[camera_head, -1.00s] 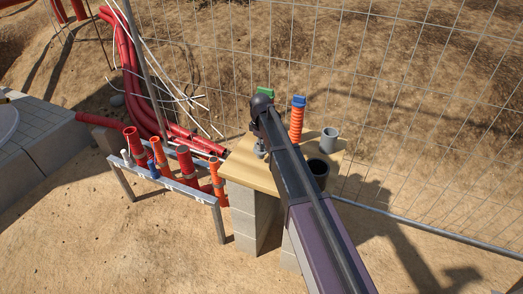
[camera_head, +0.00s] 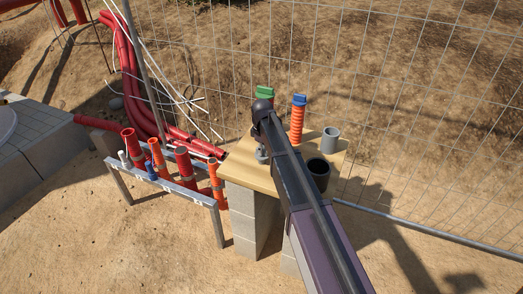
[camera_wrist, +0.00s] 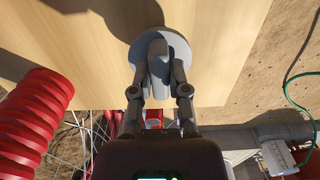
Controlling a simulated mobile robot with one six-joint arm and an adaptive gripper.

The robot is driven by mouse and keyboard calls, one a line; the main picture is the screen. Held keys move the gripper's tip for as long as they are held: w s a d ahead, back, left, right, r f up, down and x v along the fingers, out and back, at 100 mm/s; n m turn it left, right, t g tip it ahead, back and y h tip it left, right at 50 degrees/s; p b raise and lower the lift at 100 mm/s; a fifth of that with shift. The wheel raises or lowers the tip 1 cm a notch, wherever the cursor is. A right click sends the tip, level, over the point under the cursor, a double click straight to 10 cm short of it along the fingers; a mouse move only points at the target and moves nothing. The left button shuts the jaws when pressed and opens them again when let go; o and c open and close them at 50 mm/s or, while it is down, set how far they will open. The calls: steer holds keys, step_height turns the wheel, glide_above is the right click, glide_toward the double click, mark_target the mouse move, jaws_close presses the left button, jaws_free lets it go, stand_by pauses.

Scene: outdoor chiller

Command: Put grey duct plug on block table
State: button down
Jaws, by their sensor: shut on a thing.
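The grey duct plug (camera_wrist: 174,41) is a round grey disc with a raised grip. My gripper (camera_wrist: 159,70) is shut on that grip, one finger on each side. Behind the plug, the bare wooden top of the block table (camera_wrist: 95,50) fills much of the wrist view. In the head view the table (camera_head: 242,175) is a wooden board on grey blocks. I cannot tell whether the plug touches the wood.
On the table stand an orange corrugated duct with a blue cap (camera_head: 298,120), a green-capped piece (camera_head: 265,92), a grey pipe piece (camera_head: 331,139) and a dark open cup (camera_head: 319,170). A metal rack (camera_head: 165,185) with red and orange ducts stands left. A wire fence (camera_head: 400,130) runs behind.

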steer(key=shift+f, duration=0.15)
steer(key=c, duration=0.6)
jaws_free()
steer(key=shift+r, duration=0.25)
step_height(320, 180, up, 12)
steer(key=p, duration=1.2)
steer(key=shift+d, duration=0.1)
steer(key=s+d+m, duration=0.4)
steer(key=s+d, duration=0.3)
steer(key=s, duration=0.1)
steer(key=s+d+m, duration=0.5)
steer(key=s+d, duration=0.3)
steer(key=s, duration=0.1)
steer(key=s+d+m, duration=0.5)
steer(key=s+d, duration=0.2)
steer(key=s, duration=0.2)
steer(key=shift+s+d, duration=0.1)
steer(key=shift+d, duration=0.15)
